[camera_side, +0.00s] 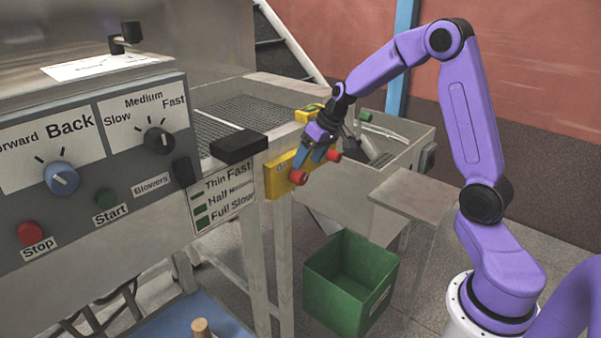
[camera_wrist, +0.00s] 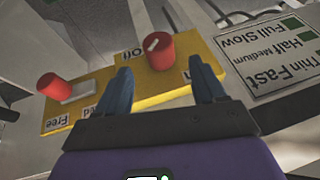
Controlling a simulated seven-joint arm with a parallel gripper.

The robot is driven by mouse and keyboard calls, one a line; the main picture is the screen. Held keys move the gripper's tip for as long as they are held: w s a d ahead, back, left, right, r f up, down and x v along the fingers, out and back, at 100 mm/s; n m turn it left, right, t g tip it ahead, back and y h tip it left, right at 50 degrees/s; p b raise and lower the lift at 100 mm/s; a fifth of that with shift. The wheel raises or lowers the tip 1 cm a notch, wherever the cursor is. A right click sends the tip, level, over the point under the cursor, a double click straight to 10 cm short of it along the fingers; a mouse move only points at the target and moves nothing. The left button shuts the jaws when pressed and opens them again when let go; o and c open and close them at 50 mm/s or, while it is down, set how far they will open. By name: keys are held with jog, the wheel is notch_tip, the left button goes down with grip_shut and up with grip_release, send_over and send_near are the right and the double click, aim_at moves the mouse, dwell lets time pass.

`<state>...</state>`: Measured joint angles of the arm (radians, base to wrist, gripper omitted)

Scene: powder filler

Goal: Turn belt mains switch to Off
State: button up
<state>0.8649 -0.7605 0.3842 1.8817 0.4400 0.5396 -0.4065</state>
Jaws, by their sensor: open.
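A yellow switch box (camera_side: 278,181) sits on the machine's frame and also shows in the wrist view (camera_wrist: 180,88). It bears two red knobs. The knob near the "Off" label (camera_wrist: 160,50) has a white pointer mark and appears just beyond and between my fingertips. In the side view, the knob nearer the sign is at the left (camera_side: 299,178). The other red knob (camera_wrist: 52,85) is at the left in the wrist view. My gripper (camera_wrist: 160,78) is open and empty, with its blue fingers apart. Whether the fingers touch the knob cannot be told.
A white sign reading "Thin Fast" (camera_side: 225,199) is beside the box. A black block (camera_side: 239,146) sits above the sign. A green bin (camera_side: 350,283) stands below on the floor. A grey metal trough (camera_side: 400,150) is behind my gripper. A control panel (camera_side: 80,215) is at the left.

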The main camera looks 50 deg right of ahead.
aim_at(300, 172)
jog(key=shift+x, duration=2.9)
jog(key=c, duration=1)
